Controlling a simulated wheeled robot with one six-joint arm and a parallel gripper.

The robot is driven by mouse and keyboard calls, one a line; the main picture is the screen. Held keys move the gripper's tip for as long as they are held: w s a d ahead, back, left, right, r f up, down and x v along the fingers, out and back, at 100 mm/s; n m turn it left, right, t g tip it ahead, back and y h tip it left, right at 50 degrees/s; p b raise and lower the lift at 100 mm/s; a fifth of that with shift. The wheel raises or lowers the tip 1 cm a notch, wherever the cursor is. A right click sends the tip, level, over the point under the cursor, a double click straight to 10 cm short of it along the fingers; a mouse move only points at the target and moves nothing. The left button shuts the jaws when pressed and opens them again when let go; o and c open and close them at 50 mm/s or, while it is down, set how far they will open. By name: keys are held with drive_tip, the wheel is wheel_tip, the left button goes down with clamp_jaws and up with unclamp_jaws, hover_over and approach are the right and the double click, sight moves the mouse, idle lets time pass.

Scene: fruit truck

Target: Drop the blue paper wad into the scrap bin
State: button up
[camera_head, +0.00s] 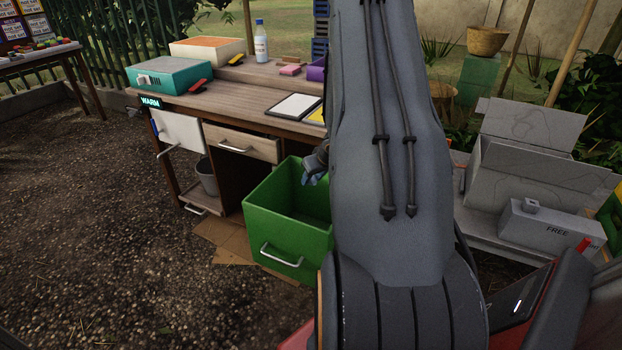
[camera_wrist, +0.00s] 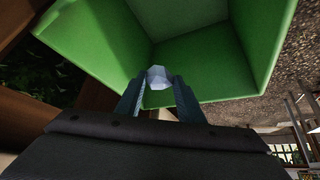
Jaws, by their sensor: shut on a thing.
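The blue paper wad (camera_wrist: 157,76) looks pale blue-white and crumpled. It sits between the fingertips of my gripper (camera_wrist: 159,88), which is shut on it. A large green open-topped bin (camera_head: 272,233) with a silver front handle stands in front of the desk. In the wrist view the bin's green wall (camera_wrist: 262,35) surrounds the wad, so my gripper is over its opening. In the head view my gripper (camera_head: 310,178) shows at the bin's right side, and my arm hides part of the bin. The wad is hard to make out there.
A wooden desk (camera_head: 245,93) with an open drawer (camera_head: 242,143) stands behind the bin. A grey bucket (camera_head: 207,177) is under the desk. Flattened cardboard (camera_head: 229,240) lies beside the bin. Grey boxes (camera_head: 552,235) stand at right. Gravel at left is clear.

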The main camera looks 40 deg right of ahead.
drive_tip(key=shift+f+b, duration=0.8)
drive_tip(key=shift+f, duration=0.1)
drive_tip(key=o, duration=1.1)
drive_tip(key=shift+r, duration=0.15)
drive_tip(key=p+v, duration=0.2)
drive_tip(key=v, duration=0.5)
drive_tip(key=shift+s+a+r, duration=0.1)
drive_tip(key=shift+s+r, duration=0.15)
